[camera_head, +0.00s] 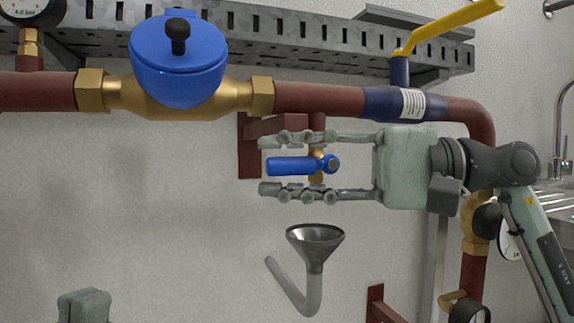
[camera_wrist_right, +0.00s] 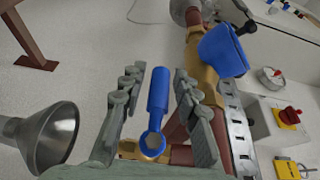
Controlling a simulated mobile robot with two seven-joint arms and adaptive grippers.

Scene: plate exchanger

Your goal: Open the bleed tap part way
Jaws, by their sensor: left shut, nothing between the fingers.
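The bleed tap's blue lever handle (camera_head: 290,166) lies level below the red pipe, on a small brass body (camera_head: 317,152). My right gripper (camera_head: 262,165) reaches in from the right with its fingers spread, one above and one below the lever, with gaps on both sides. In the right wrist view, the blue lever (camera_wrist_right: 158,92) stands between the two open fingers (camera_wrist_right: 158,78) and appears to touch neither. My left gripper (camera_head: 85,305) shows only as a grey-green part at the bottom left edge. Its fingers are out of the picture, and it is far from the tap.
A grey funnel (camera_head: 316,236) with a bent tube sits below the tap; it is also in the right wrist view (camera_wrist_right: 55,135). A blue-capped brass valve (camera_head: 180,60) and a yellow lever (camera_head: 455,25) are on the pipe above. The wall at left is clear.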

